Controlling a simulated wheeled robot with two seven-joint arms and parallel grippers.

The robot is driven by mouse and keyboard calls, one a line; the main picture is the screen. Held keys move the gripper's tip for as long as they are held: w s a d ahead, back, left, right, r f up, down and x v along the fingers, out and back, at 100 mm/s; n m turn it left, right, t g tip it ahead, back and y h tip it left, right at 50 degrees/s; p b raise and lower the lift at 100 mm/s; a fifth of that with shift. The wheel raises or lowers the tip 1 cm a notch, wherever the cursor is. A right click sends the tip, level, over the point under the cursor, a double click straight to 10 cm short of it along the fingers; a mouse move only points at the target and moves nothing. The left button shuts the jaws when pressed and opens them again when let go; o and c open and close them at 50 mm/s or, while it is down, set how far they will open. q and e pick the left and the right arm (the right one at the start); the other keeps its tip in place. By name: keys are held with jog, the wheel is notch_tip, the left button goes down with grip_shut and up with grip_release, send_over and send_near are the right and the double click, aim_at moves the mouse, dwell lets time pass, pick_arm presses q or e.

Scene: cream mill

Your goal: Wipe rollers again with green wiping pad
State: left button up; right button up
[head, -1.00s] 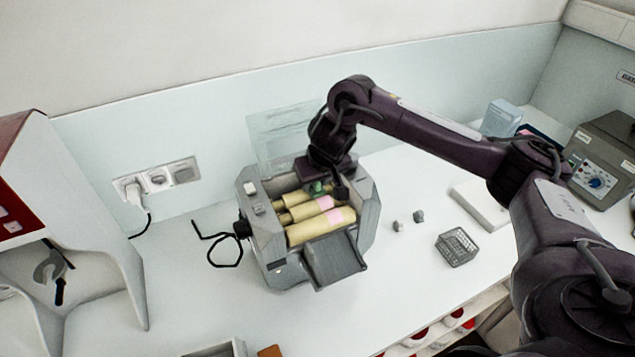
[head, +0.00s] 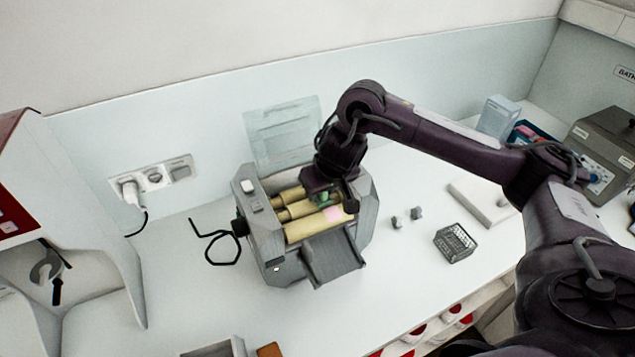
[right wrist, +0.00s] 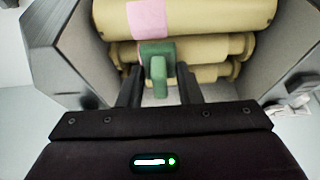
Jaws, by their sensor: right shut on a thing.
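The mill (head: 262,233) is a grey machine with an open top on the bench. Its several tan rollers (head: 303,228) lie side by side, with pink smears (head: 334,213) on them; one smear (right wrist: 148,18) shows in the right wrist view. My right gripper (head: 335,198) is over the rollers, shut on the green wiping pad (head: 322,198). In the right wrist view the pad (right wrist: 157,52) sits between the fingers and appears against the rollers; contact is hard to tell. My left gripper is out of view.
A clear raised guard (head: 284,132) stands behind the mill. A grey mesh basket (head: 455,244) and two small grey pieces (head: 416,213) lie to its right. The front of the bench is mostly clear.

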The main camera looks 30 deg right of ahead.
aim_at(328, 210)
jog(key=shift+s+a+f, duration=0.15)
jog(key=shift+s, duration=2.1)
notch_tip(328, 210, up, 8)
jog(key=shift+w, duration=0.15)
